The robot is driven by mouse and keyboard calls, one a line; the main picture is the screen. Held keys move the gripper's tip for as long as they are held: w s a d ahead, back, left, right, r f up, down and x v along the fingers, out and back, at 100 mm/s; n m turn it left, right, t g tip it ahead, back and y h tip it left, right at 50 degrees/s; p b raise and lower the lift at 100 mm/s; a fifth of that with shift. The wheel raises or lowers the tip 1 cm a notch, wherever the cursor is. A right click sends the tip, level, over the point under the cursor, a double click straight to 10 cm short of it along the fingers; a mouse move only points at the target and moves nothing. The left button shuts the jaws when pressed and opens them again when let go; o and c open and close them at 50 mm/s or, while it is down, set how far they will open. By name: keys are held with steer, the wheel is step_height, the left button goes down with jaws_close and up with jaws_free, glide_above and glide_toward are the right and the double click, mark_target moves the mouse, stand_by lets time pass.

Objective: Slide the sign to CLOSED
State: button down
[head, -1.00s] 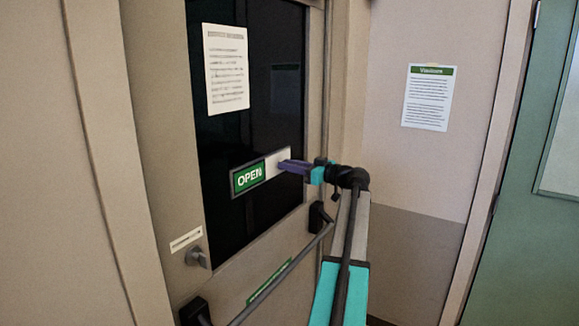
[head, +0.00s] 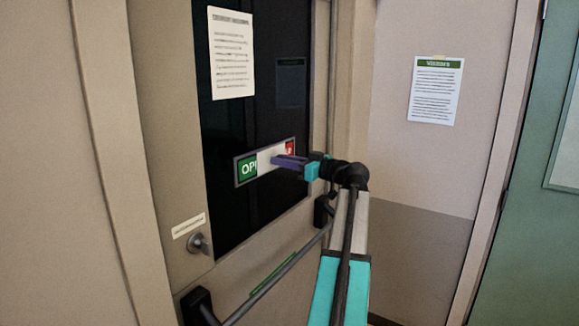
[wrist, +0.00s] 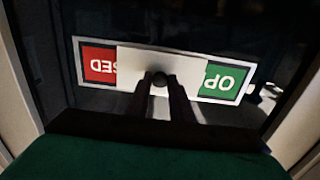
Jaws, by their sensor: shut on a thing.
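The sign (head: 240,181) is a framed strip on the dark glass of the door. In the head view its green left end reads "OP", and a small red part shows at its right end. A pale sliding cover (head: 265,160) hides the middle. The wrist view shows the sign (wrist: 247,90) upside down, with red "SED" on the left and green "OP" on the right. My gripper (head: 279,161) is at the cover. In the wrist view its fingers (wrist: 161,82) are shut on a small dark round knob (wrist: 160,78) on the cover (wrist: 190,70).
A push bar (head: 285,275) crosses the door below the sign, with a door knob (head: 198,243) at the lower left. A paper notice (head: 231,52) hangs above the sign. A visitors notice (head: 435,90) is on the right wall.

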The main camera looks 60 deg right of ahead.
steer(key=a+b, duration=0.4)
steer(key=a, duration=0.4)
steer(key=shift+a, duration=0.4)
steer(key=c, duration=1.6)
jaws_free()
steer(key=shift+a, duration=0.15)
steer(key=s+b, duration=0.2)
steer(key=s, duration=1.1)
steer(key=shift+s+b, duration=0.4)
